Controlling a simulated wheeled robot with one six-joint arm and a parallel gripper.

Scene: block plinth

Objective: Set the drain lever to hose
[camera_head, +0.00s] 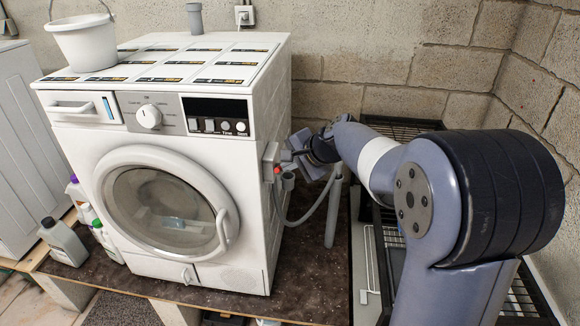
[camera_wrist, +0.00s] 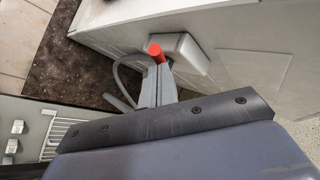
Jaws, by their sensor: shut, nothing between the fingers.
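The drain lever shows a red tip (camera_head: 277,170) on a grey-white box (camera_head: 269,156) on the right side of the white washing machine (camera_head: 185,165). In the wrist view the red tip (camera_wrist: 156,51) stands out from the box (camera_wrist: 186,50), right at the ends of my fingers. My gripper (camera_head: 289,156) is shut and empty beside the box; its narrow grey fingers (camera_wrist: 160,72) also show in the wrist view. I cannot tell whether they touch the lever. The fingers hide part of the lever, and its setting cannot be read.
A grey hose (camera_head: 308,211) curves below the box near an upright grey pipe (camera_head: 333,212). A dark rack (camera_head: 390,245) lies right of the machine, under my arm. Bottles (camera_head: 64,241) stand at the front left. A white bucket (camera_head: 82,42) sits on top.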

